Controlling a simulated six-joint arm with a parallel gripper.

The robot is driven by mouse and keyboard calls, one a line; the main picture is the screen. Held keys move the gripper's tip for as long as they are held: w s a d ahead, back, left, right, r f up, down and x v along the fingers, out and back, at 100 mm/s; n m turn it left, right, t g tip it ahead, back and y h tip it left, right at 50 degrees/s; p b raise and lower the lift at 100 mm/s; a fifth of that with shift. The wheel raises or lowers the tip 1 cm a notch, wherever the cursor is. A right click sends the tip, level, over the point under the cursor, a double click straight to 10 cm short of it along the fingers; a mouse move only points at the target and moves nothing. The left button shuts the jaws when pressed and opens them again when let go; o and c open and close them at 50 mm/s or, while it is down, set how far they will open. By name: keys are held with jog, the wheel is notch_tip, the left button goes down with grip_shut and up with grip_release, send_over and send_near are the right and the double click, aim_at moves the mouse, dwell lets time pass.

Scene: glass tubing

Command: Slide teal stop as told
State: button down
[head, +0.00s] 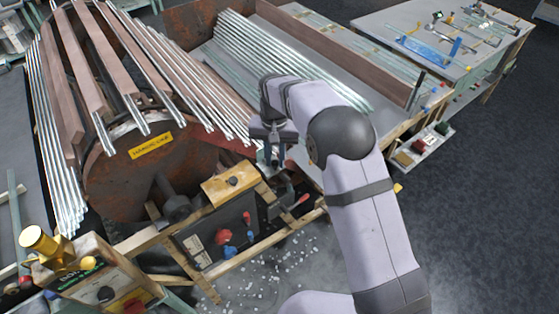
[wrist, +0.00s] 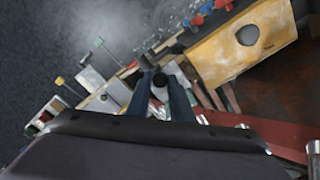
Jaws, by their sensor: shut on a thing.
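My gripper (head: 272,160) points down at the front edge of the bench, right of the yellow-brown block, in the head view. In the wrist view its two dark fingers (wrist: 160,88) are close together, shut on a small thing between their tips. That thing is mostly hidden and its colour cannot be made out. I cannot pick out the teal stop for certain in either view.
A rusty drum (head: 110,185) with metal tubes and wooden slats stands left. Long glass tubes (head: 285,60) lie behind.

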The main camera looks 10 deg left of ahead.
jog(key=shift+w+a+r, duration=0.2)
jog(key=shift+w+a, duration=0.4)
jog(key=shift+w, duration=0.1)
jog(key=c, duration=1.9)
grip_release()
jog(key=o, duration=0.3)
jog(key=shift+a+f, duration=0.1)
jog(key=shift+o, duration=0.2)
notch_tip(320, 180, up, 7)
jog(key=b, duration=0.2)
jog(key=shift+r, duration=0.2)
